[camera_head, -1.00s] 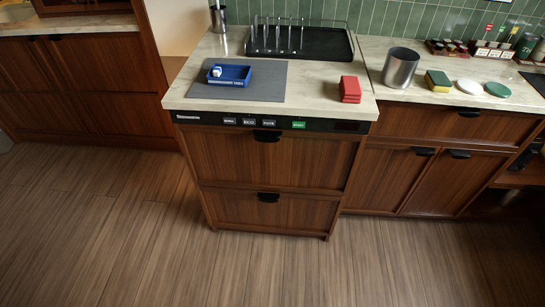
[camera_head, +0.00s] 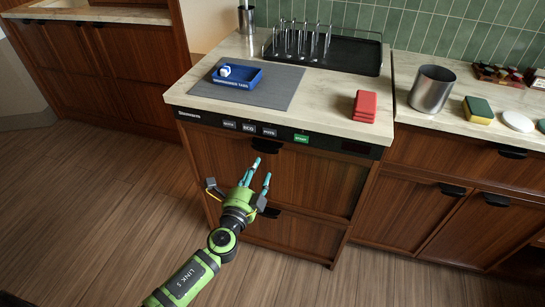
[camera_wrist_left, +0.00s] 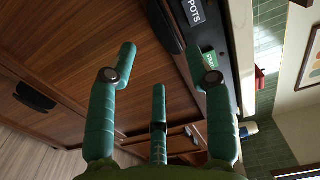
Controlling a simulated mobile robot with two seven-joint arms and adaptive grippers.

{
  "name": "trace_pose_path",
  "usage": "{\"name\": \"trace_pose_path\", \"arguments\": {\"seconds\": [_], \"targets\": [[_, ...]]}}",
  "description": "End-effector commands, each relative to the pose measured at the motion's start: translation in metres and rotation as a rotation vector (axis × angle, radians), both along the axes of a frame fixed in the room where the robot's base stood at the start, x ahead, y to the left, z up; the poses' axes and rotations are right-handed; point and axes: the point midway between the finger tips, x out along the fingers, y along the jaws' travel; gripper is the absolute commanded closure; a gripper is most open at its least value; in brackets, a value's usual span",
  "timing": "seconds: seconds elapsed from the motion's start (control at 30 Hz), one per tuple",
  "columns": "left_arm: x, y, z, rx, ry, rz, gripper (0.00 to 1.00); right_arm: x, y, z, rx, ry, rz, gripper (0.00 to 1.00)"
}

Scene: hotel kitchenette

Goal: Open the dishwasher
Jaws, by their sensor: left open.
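The dishwasher (camera_head: 325,180) is a wood-fronted unit under the counter, and its door is closed. A black control strip (camera_head: 215,124) with white labels and a green button (camera_head: 301,139) runs along its top. Its upper black handle (camera_head: 268,146) is just below the strip; this handle also shows in the left wrist view (camera_wrist_left: 163,25). A second black handle (camera_head: 272,211) is on the lower panel, partly behind my gripper. My left gripper (camera_head: 261,170) is open and empty, its teal fingers just below the upper handle, apparently not touching it. My right gripper is out of view.
On the counter (camera_head: 330,112) above are a blue tray (camera_head: 255,83) on a grey mat (camera_head: 283,92), red sponges or cloths (camera_head: 365,106), a black rack (camera_head: 350,56) with glasses and a metal canister (camera_head: 432,90). The wooden floor (camera_head: 110,230) is clear.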

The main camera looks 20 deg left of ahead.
Motion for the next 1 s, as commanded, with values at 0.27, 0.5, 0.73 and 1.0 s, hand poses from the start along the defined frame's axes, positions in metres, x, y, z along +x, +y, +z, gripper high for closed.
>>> {"name": "trace_pose_path", "arguments": {"seconds": [0.27, 0.5, 0.73, 1.0], "targets": [[0.040, -0.001, 0.003, 0.004, -0.005, 0.001, 0.48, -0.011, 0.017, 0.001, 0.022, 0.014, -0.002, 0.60], [0.065, -0.003, 0.001, 0.002, -0.002, 0.000, 0.48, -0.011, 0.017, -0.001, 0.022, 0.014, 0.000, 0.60], [0.068, -0.003, 0.001, 0.001, -0.001, 0.000, 0.48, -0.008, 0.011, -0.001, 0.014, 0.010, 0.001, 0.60], [0.068, -0.003, 0.000, 0.001, 0.000, 0.000, 1.00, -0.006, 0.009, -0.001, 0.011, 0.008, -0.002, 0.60]]}}
